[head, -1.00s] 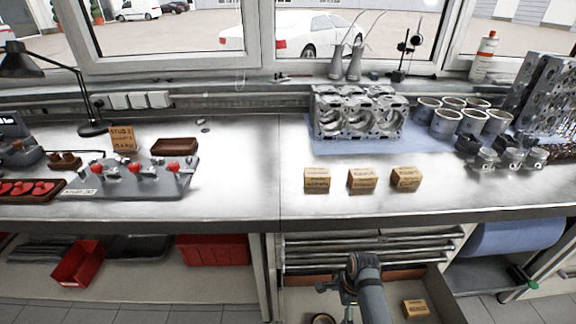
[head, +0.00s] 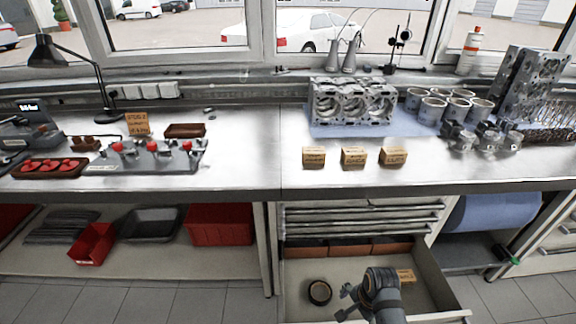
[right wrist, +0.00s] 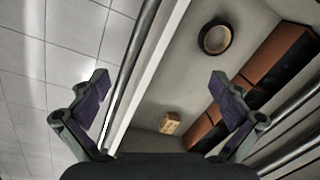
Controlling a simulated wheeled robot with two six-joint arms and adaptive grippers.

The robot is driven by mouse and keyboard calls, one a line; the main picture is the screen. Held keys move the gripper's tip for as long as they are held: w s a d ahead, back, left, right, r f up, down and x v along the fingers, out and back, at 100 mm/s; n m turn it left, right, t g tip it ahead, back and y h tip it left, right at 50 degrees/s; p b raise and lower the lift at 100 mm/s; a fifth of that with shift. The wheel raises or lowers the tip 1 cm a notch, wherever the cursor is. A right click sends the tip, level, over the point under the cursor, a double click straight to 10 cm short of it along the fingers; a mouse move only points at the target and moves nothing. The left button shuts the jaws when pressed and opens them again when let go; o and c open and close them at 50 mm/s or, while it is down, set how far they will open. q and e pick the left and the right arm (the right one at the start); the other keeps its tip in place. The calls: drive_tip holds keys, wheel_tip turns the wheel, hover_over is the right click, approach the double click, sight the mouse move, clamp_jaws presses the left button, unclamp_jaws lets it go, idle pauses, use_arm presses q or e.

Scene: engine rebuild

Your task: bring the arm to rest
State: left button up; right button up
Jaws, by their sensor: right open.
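My right gripper (head: 350,301) hangs over the open drawer (head: 441,286) below the bench, in the lower middle of the head view. In the right wrist view its two fingers (right wrist: 163,100) are spread wide with nothing between them. Below them that view shows the drawer's inside, its edge and the tiled floor. A dark ring-shaped part (head: 320,291) lies in the drawer, left of the gripper; it also shows in the right wrist view (right wrist: 215,37). A small cardboard box (head: 406,275) lies behind my arm, partly hidden; it also shows in the right wrist view (right wrist: 170,123). My left gripper is not in view.
The bench (head: 240,160) carries an engine block (head: 352,102), cylinder liners (head: 440,105), pistons, three small boxes (head: 354,156) and a grey fixture with red knobs (head: 150,157). Brown bins (head: 350,248) line the drawer's back. Red bins (head: 218,224) stand on the shelf at left.

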drive_tip(key=s+d+r+n+t+h, duration=0.25)
drive_tip(key=s+d+r+n, duration=0.25)
drive_tip(key=s+r+n, duration=0.75)
wheel_tip(320, 180, down, 32)
drive_tip(key=d+g+b, duration=0.1)
drive_tip(key=d+b, duration=0.1)
drive_tip(key=b, duration=0.3)
use_arm(q)
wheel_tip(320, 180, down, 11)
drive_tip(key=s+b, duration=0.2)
drive_tip(key=b, duration=0.3)
use_arm(e)
drive_tip(key=s+d+f+g, duration=0.1)
drive_tip(key=s+d+f, duration=0.1)
drive_tip(key=s+f, duration=1.95)
use_arm(q)
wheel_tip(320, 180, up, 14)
drive_tip(key=p, duration=1.3)
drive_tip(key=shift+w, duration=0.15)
use_arm(e)
wheel_tip(320, 180, up, 12)
drive_tip(key=w, duration=0.2)
drive_tip(key=shift+w+a+n+y, duration=0.2)
drive_tip(key=shift+n+y, duration=0.15)
drive_tip(key=shift+y, duration=0.1)
